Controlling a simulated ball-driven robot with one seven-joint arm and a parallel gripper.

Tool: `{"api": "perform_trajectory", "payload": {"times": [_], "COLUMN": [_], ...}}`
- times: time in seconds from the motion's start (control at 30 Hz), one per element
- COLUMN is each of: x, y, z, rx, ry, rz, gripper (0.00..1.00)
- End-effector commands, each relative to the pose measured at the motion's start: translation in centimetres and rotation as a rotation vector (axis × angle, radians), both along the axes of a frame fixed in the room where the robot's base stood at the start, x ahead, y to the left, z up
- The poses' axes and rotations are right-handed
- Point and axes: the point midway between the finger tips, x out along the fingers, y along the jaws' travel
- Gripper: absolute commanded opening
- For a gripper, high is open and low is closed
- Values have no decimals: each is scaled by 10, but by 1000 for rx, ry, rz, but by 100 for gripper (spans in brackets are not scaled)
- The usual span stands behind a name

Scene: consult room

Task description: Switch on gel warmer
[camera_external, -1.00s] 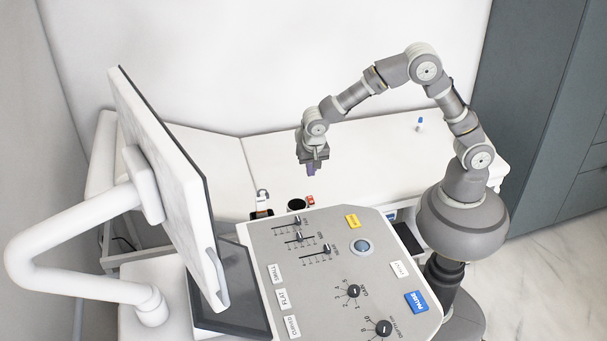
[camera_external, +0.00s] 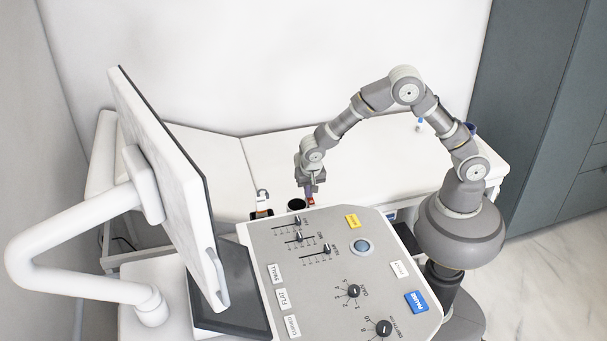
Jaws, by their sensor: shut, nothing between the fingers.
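The gel warmer (camera_external: 296,205) appears as a dark round opening with a pale rim, just behind the console's far edge. A small red switch-like part (camera_external: 311,202) shows at its right; its on or off position is too small to tell. My gripper (camera_external: 309,194) is shut and empty, pointing down. Its fingertips are right at or just above the red part and partly cover it. I cannot tell whether they touch it.
The console (camera_external: 335,290) with sliders and knobs fills the front. A monitor (camera_external: 165,190) stands at the left. A small bottle (camera_external: 262,200) stands left of the warmer. The white couch (camera_external: 360,160) behind is mostly clear, with a small blue-topped item (camera_external: 419,124).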

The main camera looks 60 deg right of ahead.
Motion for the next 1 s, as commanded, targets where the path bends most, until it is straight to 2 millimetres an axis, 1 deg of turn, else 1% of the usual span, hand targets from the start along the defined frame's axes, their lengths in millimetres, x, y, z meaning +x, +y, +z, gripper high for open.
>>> {"api": "perform_trajectory", "payload": {"times": [0.17, 0.4, 0.73, 1.0], "x": [3, 1, -10, -11], "y": [-5, -2, 9, 10], "z": [-3, -7, -6, -4], "rx": [48, 50, 49, 49], "ry": [55, 56, 61, 58], "rz": [-6, 2, 7, 2], "gripper": [0, 0, 0, 0]}}
